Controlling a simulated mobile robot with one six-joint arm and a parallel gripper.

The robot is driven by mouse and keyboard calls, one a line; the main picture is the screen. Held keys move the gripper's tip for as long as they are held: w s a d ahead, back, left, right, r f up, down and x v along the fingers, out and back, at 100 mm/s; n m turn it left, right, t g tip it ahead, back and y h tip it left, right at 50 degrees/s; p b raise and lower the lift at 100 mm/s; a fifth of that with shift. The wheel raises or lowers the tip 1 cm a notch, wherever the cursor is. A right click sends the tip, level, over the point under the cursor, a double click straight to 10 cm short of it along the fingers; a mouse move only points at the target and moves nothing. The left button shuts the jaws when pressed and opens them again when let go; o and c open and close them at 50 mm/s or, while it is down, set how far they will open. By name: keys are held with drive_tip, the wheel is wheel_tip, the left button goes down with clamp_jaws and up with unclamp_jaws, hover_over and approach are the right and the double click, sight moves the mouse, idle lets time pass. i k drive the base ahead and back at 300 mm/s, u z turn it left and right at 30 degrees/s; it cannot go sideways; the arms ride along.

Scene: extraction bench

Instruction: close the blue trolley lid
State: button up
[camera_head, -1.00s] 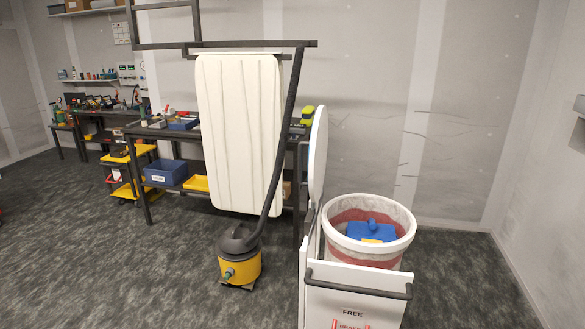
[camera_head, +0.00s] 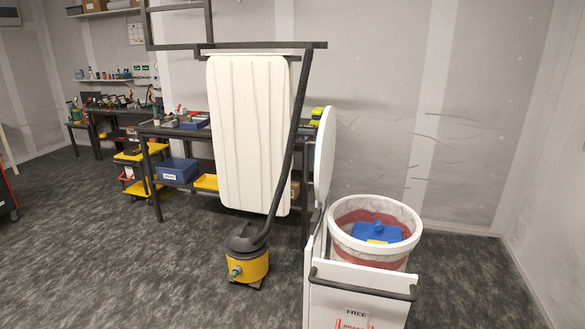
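A white trolley (camera_head: 335,305) with a dark handle bar stands at the lower right in the head view. A round white bucket (camera_head: 415,238) with a reddish inside sits in it, and a blue object with a yellow patch (camera_head: 377,234) lies inside the bucket. A white rounded panel (camera_head: 325,155), which looks like the trolley's lid, stands upright at the trolley's left side, seen nearly edge-on, so the bucket is uncovered. I see no blue lid on the trolley; the upright panel looks white. My gripper is not in view.
A yellow and black vacuum (camera_head: 246,255) stands on the floor left of the trolley, its dark hose rising to an overhead bar. A white ribbed panel (camera_head: 247,130) hangs before the workbench (camera_head: 160,130). Carpet at the lower left is free.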

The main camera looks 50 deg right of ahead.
sight(324, 144)
drive_tip(key=i, duration=0.95)
drive_tip(key=u, duration=0.15)
drive_tip(key=k, duration=0.9)
drive_tip(key=z, duration=0.2)
drive_tip(key=i, duration=0.6)
